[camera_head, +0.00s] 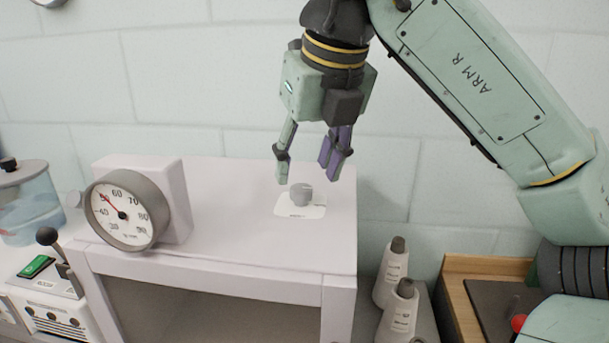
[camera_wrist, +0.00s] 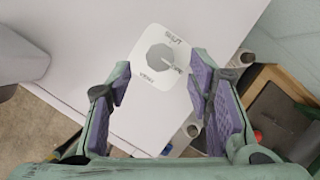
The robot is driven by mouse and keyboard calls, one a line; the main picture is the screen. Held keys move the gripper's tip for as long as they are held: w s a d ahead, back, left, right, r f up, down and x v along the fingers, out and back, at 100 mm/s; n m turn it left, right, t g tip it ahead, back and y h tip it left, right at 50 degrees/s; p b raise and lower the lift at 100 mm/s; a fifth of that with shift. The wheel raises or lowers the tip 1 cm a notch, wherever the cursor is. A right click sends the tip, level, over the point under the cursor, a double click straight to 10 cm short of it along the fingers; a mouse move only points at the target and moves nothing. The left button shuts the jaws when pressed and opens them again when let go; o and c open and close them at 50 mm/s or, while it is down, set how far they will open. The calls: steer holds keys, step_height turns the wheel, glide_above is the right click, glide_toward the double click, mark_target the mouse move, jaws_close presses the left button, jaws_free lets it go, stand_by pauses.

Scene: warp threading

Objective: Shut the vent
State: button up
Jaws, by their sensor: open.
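The vent knob (camera_head: 301,194) is a grey round knob on a white label plate (camera_head: 290,209), on top of a white cabinet (camera_head: 230,200). In the wrist view the knob (camera_wrist: 160,57) sits on its plate (camera_wrist: 150,82), which bears "SHUT" at the top, "VENT" at the lower left, and a partly hidden word at the right. A light mark on the knob points to the right, toward that word. My gripper (camera_head: 309,180) is open above the knob, fingers pointing down on either side of it; I see no contact. In the wrist view its fingers (camera_wrist: 157,95) are spread and empty.
A round dial gauge (camera_head: 127,211) stands on the cabinet's left front. Left are a clear blue container (camera_head: 30,205) and a lever box (camera_head: 50,290). The cabinet top around the knob is clear.

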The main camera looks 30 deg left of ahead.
mark_target(302, 187)
steer(key=shift+x, duration=1.85)
steer(key=shift+c, duration=0.3)
jaws_close()
